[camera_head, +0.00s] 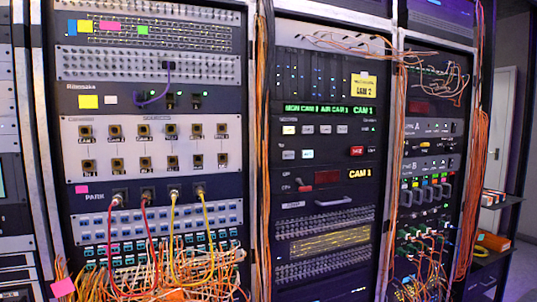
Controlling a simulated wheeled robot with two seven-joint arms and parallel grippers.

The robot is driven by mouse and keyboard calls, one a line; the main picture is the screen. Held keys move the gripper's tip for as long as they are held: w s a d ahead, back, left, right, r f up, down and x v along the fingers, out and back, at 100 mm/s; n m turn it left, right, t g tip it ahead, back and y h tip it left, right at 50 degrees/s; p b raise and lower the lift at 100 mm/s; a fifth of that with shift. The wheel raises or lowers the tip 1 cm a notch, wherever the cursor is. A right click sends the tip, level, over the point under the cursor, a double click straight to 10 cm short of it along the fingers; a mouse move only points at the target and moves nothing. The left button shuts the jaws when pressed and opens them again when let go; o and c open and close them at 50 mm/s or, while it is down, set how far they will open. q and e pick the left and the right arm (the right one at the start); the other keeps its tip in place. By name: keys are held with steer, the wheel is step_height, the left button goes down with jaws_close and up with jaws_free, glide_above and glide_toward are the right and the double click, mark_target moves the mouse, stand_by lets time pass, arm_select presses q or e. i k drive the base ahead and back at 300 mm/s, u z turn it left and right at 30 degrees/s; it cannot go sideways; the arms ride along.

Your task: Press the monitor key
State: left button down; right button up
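The middle rack holds a dark switcher panel (325,142) with a green display (316,108) reading "MON CAM 1 AIR CAM 1" and a larger "CAM 1". Below the display is an upper row of small keys (307,130); the leftmost key (289,130) looks pale cream. A lower row has pale keys (307,154) and, to the right, a red key (357,151). The key legends are too small to read, so I cannot tell which one is the monitor key. Neither of my grippers is in view.
The left rack (150,150) has connector rows, with red and yellow cables (150,240) hanging in front. Orange cable bundles (263,130) run along the rack posts. A yellow "CAM 2" note (363,86) sits above the display. A shelf (490,250) stands at right.

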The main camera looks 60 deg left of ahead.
mark_target(286, 154)
steer(key=u, duration=0.9)
steer(key=i, duration=0.9)
steer(key=u, duration=0.85)
